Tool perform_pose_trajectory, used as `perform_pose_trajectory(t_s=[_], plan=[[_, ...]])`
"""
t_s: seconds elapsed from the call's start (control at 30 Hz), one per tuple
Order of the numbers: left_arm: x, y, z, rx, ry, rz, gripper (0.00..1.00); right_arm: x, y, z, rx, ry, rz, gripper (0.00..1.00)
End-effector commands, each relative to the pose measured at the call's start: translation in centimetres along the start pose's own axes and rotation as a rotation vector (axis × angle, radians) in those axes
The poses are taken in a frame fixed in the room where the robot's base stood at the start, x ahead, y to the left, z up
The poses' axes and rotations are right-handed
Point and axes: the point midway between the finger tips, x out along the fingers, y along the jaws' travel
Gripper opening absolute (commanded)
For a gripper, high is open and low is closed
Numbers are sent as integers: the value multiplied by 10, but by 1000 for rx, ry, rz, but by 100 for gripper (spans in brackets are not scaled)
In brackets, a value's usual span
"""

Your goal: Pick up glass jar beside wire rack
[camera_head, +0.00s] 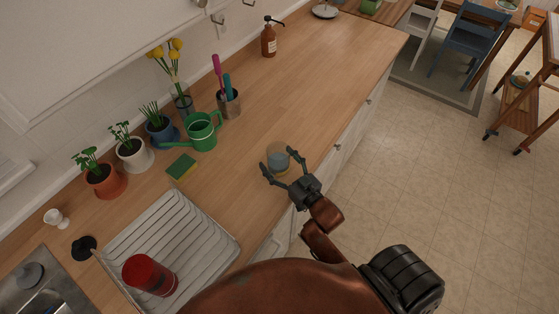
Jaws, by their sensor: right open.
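A small glass jar (278,153), clear with a bluish lower part, stands upright on the wooden counter near its front edge. My right gripper (282,166) is open, with its fingers spread on either side of the jar. I cannot tell whether either finger touches the glass. The ribbed wire rack (205,226) lies on the counter at the lower left, some way from the jar. My left gripper is not in view.
A red container (149,275) sits on the rack. The counter (320,75) beyond the jar is clear.

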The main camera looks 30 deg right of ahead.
Motion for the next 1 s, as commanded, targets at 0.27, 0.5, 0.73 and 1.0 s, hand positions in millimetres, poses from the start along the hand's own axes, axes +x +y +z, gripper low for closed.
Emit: perform_pose_trajectory(t_s=[0.27, 0.5, 0.73, 1.0], plan=[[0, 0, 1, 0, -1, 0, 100, -1, 1, 0, 0, 0, 2, 58], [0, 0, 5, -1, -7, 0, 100, -1, 1, 0, 1, 0, 3, 42], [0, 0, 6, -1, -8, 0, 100, -1, 1, 0, 1, 0, 3, 26], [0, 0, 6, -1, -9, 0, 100, -1, 1, -2, 0, 3, 2, 17]])
